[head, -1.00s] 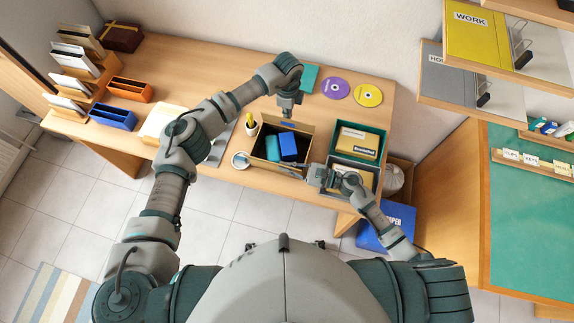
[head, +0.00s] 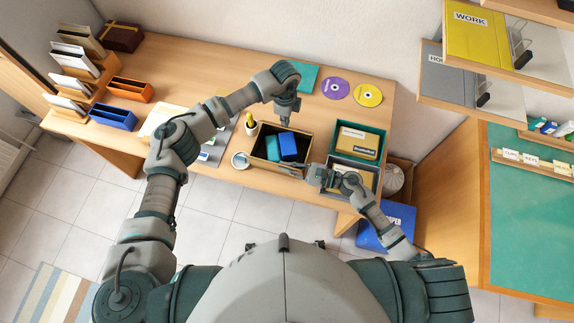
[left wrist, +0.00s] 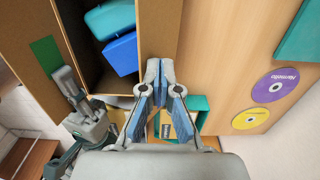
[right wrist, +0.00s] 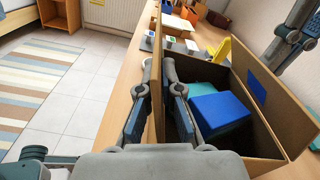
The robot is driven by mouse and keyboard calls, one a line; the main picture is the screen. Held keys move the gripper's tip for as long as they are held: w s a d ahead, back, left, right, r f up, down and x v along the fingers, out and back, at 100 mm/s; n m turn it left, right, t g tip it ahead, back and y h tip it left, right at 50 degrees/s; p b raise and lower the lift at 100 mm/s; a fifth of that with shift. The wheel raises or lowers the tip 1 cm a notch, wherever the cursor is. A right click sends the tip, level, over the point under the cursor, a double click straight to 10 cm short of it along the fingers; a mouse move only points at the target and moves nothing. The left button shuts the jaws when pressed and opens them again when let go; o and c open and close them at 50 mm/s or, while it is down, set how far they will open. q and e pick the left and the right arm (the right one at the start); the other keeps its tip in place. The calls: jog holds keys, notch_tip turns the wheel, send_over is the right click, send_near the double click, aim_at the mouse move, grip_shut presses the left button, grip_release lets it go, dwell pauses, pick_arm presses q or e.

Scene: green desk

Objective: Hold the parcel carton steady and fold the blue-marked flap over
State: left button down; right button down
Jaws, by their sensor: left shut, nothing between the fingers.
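The open parcel carton (head: 262,146) stands on the desk with a blue box (head: 288,147) and a teal box (head: 272,149) inside. The blue-marked flap (right wrist: 235,75) stands raised along the far side; its blue square (right wrist: 257,87) faces the opening in the right wrist view. My left gripper (head: 286,123) is shut and empty at that far side, fingertips beside the flap in the left wrist view (left wrist: 159,68). My right gripper (right wrist: 157,72) is shut on the carton's near panel, one finger on each side. A green-marked panel (left wrist: 45,55) shows in the left wrist view.
Two discs (head: 335,88) and a teal folder (head: 303,78) lie behind.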

aim_at(283, 140)
pick_arm(q)
jog(key=shift+s+f, duration=0.1)
jog(key=shift+s, duration=0.1)
jog(key=shift+s+a+f, duration=0.2)
jog(key=shift+s+f, duration=0.1)
jog(key=shift+s, duration=0.2)
dwell(0.4)
jog(key=shift+s+a+f, duration=0.2)
jog(key=shift+s+f, duration=0.3)
jog(key=shift+f, duration=0.1)
jog(key=shift+f, duration=0.15)
jog(key=shift+s+f, duration=0.25)
jog(key=shift+f, duration=0.15)
jog(key=shift+f, duration=0.75)
